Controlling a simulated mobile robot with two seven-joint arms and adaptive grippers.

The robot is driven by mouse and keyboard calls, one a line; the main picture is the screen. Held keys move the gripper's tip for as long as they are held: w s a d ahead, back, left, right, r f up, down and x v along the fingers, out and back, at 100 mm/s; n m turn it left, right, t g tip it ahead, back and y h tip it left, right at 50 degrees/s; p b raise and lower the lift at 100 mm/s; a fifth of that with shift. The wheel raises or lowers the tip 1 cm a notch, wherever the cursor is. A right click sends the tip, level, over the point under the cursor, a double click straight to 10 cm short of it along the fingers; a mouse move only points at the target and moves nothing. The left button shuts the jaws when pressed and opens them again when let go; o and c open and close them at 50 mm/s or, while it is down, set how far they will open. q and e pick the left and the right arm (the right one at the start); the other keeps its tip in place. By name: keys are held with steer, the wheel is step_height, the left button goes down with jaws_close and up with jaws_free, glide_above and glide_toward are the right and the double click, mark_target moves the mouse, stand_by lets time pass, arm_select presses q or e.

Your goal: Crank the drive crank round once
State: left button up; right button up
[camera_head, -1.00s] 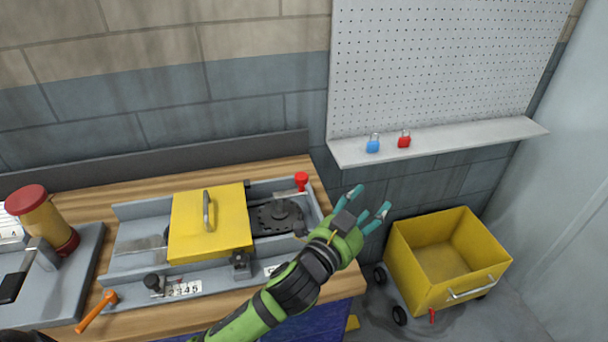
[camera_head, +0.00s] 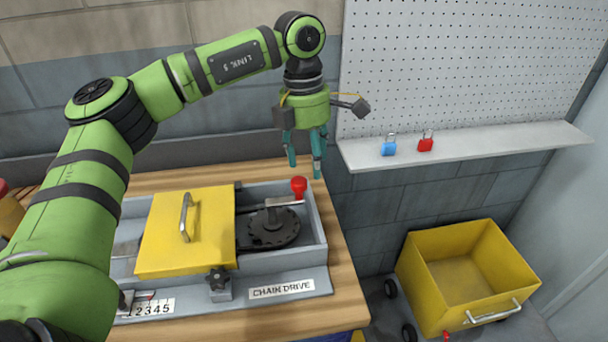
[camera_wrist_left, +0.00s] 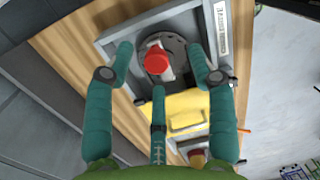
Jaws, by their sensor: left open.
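The drive crank is a grey arm on a dark round disc (camera_head: 272,228) inside the grey tray of the chain drive. Its red knob (camera_head: 299,187) stands upright near the tray's back right corner. My left gripper (camera_head: 305,170) points down above and just behind the red knob, fingers apart and empty. In the left wrist view the red knob (camera_wrist_left: 156,61) shows between the open teal fingers (camera_wrist_left: 165,70), with the disc beyond it. The fingers do not appear to touch the knob. My right gripper is not in view.
A yellow cover (camera_head: 188,235) with a metal handle lies over the tray's left part. A black star knob (camera_head: 218,280) stands at its front. A pegboard shelf (camera_head: 470,147) holds a blue padlock (camera_head: 389,146) and a red padlock (camera_head: 426,142). A yellow cart (camera_head: 465,275) stands at the right.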

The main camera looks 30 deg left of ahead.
mark_target(298, 180)
arm_select(q)
steer(key=shift+a+r+y, duration=0.2)
steer(key=shift+a+r, duration=0.05)
steer(key=shift+a, duration=0.3)
steer(key=shift+a+r+y, duration=0.2)
steer(key=shift+a, duration=0.3)
steer(key=shift+s+a, duration=0.15)
steer(key=shift+a, duration=0.15)
step_height(298, 180, down, 6)
steer(key=shift+s+d+r+p, duration=0.1)
steer(key=shift+r+p, duration=0.1)
steer(key=shift+p, duration=0.9)
steer(key=shift+d+f, duration=0.1)
steer(key=shift+f, duration=0.45)
jaws_close()
